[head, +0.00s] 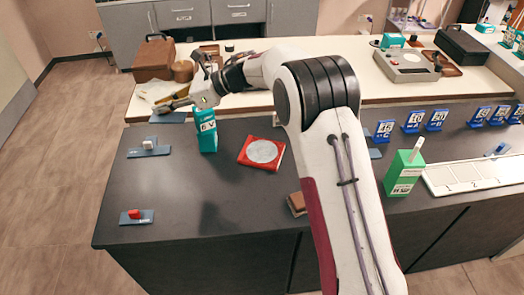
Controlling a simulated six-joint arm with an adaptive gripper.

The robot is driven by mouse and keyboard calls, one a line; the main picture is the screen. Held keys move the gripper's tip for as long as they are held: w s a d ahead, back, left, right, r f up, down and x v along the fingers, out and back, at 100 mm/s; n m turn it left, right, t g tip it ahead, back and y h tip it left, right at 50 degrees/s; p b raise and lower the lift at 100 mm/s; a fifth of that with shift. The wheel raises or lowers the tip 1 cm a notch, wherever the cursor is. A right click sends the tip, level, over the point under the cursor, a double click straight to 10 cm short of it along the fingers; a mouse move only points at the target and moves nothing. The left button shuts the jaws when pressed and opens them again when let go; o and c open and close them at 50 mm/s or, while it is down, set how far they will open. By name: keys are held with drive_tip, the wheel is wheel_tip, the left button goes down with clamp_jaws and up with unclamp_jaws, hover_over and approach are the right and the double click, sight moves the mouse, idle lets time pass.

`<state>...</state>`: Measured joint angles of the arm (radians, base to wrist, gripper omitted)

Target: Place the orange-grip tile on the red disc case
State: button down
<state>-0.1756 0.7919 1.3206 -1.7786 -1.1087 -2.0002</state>
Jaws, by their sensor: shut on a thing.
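The red disc case (245,157) lies flat on the dark counter with a pale grey disc on top. My gripper (163,107) is at the back left of the counter, left of the case. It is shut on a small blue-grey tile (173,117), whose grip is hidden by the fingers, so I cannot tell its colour. I cannot tell whether this tile touches the counter. Another tile (133,220) with a red-looking grip lies at the front left. A tile (145,152) with a whitish grip lies behind it.
A teal box (207,133) stands upright between my gripper and the red case. A green box (404,174), a white tray (470,178) and several blue number stands (412,121) are at the right. My arm crosses the middle. The front left counter is mostly clear.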

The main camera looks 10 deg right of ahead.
drive_tip(key=w+d+m+t, duration=0.1)
drive_tip(key=w+d+t, duration=0.15)
drive_tip(key=d, duration=1.05)
drive_tip(key=m, duration=0.2)
hover_over(258, 152)
wheel_tip(258, 152, down, 10)
drive_tip(key=shift+f+t+h, duration=0.4)
drive_tip(key=shift+t, duration=0.05)
drive_tip(key=shift+f, duration=0.15)
drive_tip(key=shift+f, duration=3)
drive_tip(key=shift+f, duration=1.85)
drive_tip(key=shift+f, duration=0.1)
